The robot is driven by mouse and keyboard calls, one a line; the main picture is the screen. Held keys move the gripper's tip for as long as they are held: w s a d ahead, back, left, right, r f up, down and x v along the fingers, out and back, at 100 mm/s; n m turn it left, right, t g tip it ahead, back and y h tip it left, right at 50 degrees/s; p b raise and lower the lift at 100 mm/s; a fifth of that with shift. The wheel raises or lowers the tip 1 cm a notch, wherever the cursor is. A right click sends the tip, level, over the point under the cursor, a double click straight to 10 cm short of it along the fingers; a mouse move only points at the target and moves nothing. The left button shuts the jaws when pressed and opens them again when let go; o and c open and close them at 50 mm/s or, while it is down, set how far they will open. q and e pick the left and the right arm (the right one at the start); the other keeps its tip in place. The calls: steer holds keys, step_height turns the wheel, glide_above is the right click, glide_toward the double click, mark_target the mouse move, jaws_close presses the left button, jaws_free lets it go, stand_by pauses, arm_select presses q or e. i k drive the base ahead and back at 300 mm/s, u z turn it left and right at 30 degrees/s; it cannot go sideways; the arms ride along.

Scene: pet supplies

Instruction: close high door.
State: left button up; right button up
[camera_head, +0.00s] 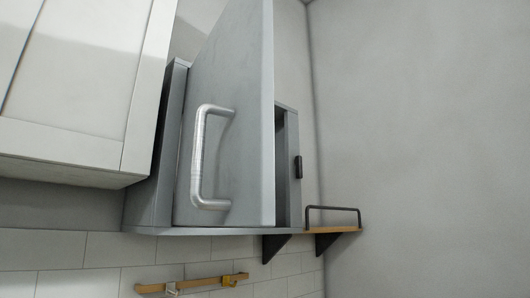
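The high door (250,120) is a grey cabinet door with a silver bar handle (199,160) on its face. It stands open, swung out from the grey wall cabinet (153,190). Part of the cabinet's inside (288,165) shows to the right of the door; the rest is hidden behind the door. Neither of my grippers is in the head view.
A white cabinet (80,85) hangs at the left, close to the grey one. A small wooden shelf (335,229) with a dark rail is at the right. A wooden hook rail (190,284) is on the tiles below. The space at right before the plain wall is clear.

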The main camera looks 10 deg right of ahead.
mark_target(226, 174)
steer(key=k, duration=0.9)
steer(key=u, duration=1.45)
steer(key=i, duration=0.8)
steer(key=z, duration=1.7)
